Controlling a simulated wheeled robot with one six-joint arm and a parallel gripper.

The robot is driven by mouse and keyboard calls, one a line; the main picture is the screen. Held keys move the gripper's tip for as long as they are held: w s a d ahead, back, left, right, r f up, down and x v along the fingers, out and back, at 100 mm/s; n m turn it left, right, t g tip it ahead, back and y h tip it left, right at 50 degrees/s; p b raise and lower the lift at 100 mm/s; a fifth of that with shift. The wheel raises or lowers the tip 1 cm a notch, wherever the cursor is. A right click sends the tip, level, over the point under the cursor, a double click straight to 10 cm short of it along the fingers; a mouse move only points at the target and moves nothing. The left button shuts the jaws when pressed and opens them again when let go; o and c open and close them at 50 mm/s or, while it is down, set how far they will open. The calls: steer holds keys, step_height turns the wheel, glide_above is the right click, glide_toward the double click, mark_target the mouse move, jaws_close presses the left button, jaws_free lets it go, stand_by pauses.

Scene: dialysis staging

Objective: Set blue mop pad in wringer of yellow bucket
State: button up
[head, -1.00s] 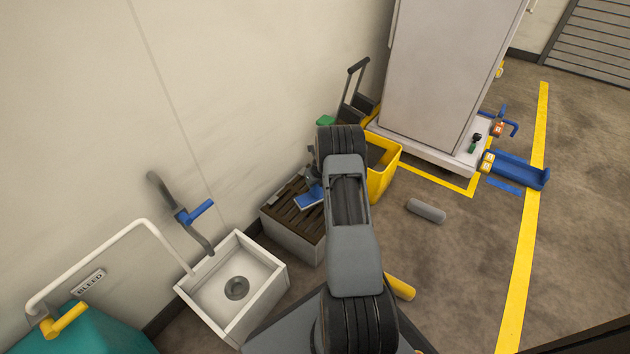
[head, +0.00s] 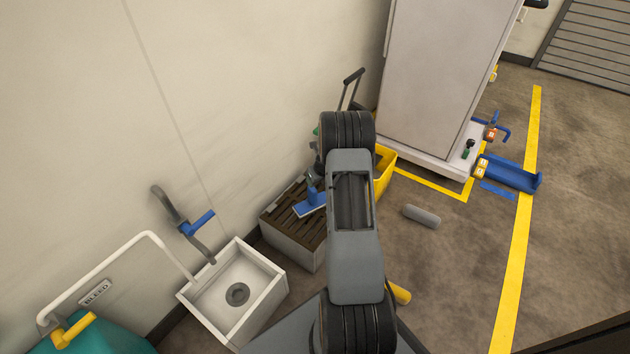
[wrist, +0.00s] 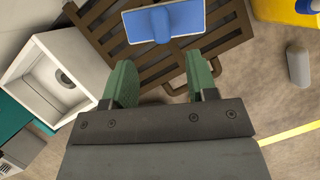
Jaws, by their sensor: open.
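The blue mop pad (head: 310,206) lies on a brown slatted rack (head: 283,222). In the wrist view the pad (wrist: 186,20) is a flat blue rectangle with a pale edge and a raised blue block on top. My gripper (wrist: 160,80) is open and empty, its two green fingers apart, with the pad beyond the fingertips and not between them. The yellow bucket (head: 386,170) stands behind my arm in the head view, mostly hidden, and its wringer cannot be made out. A corner of the bucket (wrist: 285,10) shows at the upper right of the wrist view.
A white sink (head: 275,300) stands left of the rack, near a blue-handled valve (head: 200,222) on the wall. A grey cylinder (head: 422,216) lies on the floor at right. A tall grey cabinet (head: 432,80) stands behind the bucket. Floor beyond the yellow line is mostly clear.

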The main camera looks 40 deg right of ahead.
steer(key=s+a+r+n+g+y, duration=0.1)
steer(key=s+a+r+n, duration=0.3)
steer(key=a+r+n, duration=0.55)
steer(key=s+a+r+n, duration=0.3)
steer(key=a+r+n, duration=0.6)
steer(key=r, duration=0.2)
steer(key=s+a+r+n, duration=0.2)
steer(key=s+a+n, duration=0.2)
steer(key=s+n, duration=0.4)
steer(key=s+a+r+n+g, duration=0.1)
steer(key=s+a+r+n, duration=0.2)
steer(key=s+a+n, duration=0.2)
steer(key=s+n, duration=0.3)
steer(key=n, duration=0.2)
steer(key=shift+s+r+h, duration=0.15)
steer(key=shift+s+h, duration=0.05)
steer(key=shift+h, duration=0.2)
steer(key=shift+p, duration=0.35)
